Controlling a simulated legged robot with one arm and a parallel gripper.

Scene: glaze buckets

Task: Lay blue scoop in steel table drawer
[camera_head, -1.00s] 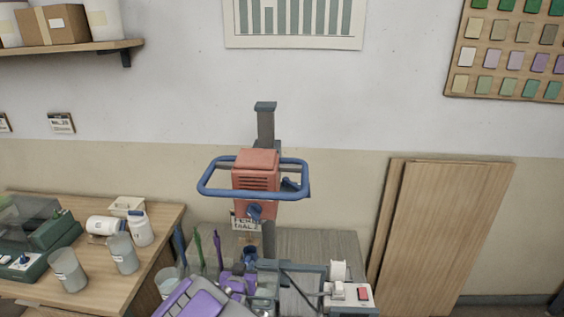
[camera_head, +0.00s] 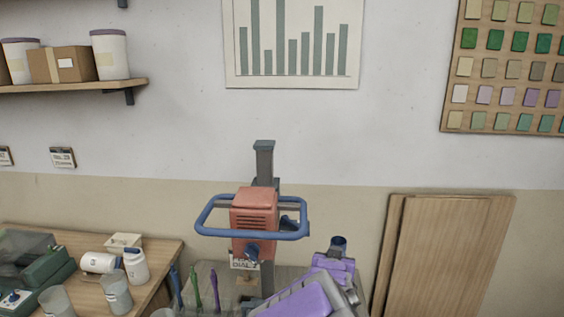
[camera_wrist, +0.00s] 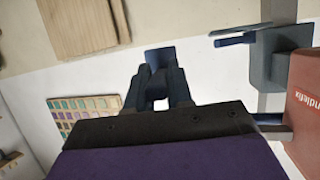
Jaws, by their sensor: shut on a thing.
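My gripper (camera_head: 336,252) is raised at the right of the orange mixer. It is shut on a small dark blue piece, which I take to be the blue scoop (camera_head: 338,242). In the wrist view the gripper (camera_wrist: 160,82) points away from the camera, with the blue scoop (camera_wrist: 160,56) showing past the fingertips. The rest of the scoop is hidden by the fingers. No steel table drawer shows in either view.
The orange mixer (camera_head: 255,211) with its blue ring handle (camera_head: 204,222) stands close to my arm. Upright blue, green and purple tools (camera_head: 196,288) are left of it. A wooden table (camera_head: 160,259) holds jars. Wooden boards (camera_head: 450,250) lean on the wall at right.

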